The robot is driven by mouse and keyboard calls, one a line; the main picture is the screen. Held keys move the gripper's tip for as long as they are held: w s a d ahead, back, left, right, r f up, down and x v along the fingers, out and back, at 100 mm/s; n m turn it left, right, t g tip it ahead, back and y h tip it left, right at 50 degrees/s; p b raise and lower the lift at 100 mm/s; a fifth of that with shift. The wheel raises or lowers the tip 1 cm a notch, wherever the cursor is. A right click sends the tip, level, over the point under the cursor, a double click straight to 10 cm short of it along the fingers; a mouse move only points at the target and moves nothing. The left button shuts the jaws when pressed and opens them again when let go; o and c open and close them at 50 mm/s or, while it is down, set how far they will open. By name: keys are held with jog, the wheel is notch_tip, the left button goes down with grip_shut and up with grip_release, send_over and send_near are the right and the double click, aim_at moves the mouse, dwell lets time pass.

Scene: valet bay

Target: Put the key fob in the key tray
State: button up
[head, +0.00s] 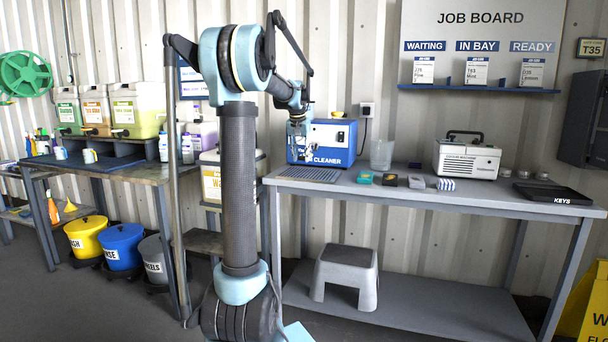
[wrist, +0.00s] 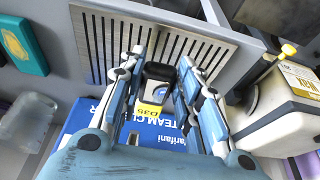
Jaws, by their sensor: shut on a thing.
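In the head view my gripper (head: 299,148) is in front of the blue cleaner machine, above the left end of the grey bench; the fob cannot be made out there. The key tray (head: 553,193) is a shallow black tray marked KEYS at the right end of the bench, well apart from my gripper.
The blue cleaner machine (head: 333,143) and a slatted grille (head: 309,175) are close to my gripper. A clear cup (head: 381,154), several small boxes, a white machine (head: 467,160) and small round tins (head: 523,174) stand between there and the tray. The bench front edge is clear.

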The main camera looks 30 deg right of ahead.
aim_at(304, 178)
jog(key=f, duration=0.1)
jog(key=d+f, duration=0.1)
jog(key=f, duration=0.1)
jog(key=shift+s+f, duration=0.2)
jog(key=shift+f, duration=0.05)
notch_tip(304, 178, down, 4)
jog(key=shift+r, duration=0.15)
jog(key=shift+s, duration=0.1)
jog(key=shift+s+a+f, duration=0.1)
jog(key=shift+f, duration=0.3)
jog(key=shift+o, duration=0.2)
jog(key=shift+s, duration=0.1)
jog(key=shift+s+f, duration=0.1)
jog(key=shift+s, duration=0.05)
jog(key=o, duration=1)
jog(key=shift+w+f, duration=0.3)
jog(key=shift+w, duration=0.15)
jog(key=shift+r, duration=0.1)
